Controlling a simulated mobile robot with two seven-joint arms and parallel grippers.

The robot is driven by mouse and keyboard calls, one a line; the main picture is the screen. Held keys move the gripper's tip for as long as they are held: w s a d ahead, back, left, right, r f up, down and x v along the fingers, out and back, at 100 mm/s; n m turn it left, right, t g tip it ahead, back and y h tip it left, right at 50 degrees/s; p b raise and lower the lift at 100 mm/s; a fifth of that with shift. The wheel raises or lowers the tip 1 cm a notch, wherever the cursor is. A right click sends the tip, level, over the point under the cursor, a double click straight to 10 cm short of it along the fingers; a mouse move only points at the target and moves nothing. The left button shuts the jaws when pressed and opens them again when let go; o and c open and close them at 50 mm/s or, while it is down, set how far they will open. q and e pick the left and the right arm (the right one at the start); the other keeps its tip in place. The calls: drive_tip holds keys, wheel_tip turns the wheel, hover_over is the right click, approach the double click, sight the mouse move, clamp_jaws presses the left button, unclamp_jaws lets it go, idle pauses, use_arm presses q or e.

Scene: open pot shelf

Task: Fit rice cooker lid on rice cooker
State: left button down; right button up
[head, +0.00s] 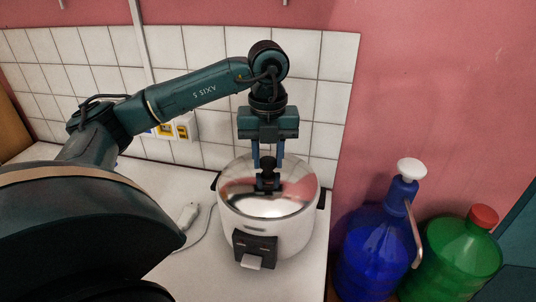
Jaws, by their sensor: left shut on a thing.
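The rice cooker (297,239) is a white round pot with a dark front switch panel and dark side handles. It stands on the white counter near its right end. The shiny metal lid (242,195) with a black knob lies over the cooker's top opening and looks about level. I cannot tell whether its rim is fully seated. My left gripper (268,182) points straight down above the lid, its fingers shut on the knob. My right gripper is not in view.
A blue bottle (372,250) with a white pump top and a green bottle (452,258) with a red cap stand right of the counter. A cable with a white plug (187,215) lies left of the cooker. A tiled wall (312,60) with sockets rises behind.

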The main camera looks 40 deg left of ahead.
use_arm(q)
drive_tip(key=shift+f, duration=0.15)
drive_tip(key=c, duration=0.6)
unclamp_jaws()
drive_tip(key=shift+c, duration=0.2)
drive_tip(key=shift+r+p, duration=0.8)
drive_tip(key=shift+r, duration=0.3)
drive_tip(key=shift+r+p, duration=1.3)
drive_tip(key=shift+r, duration=1.65)
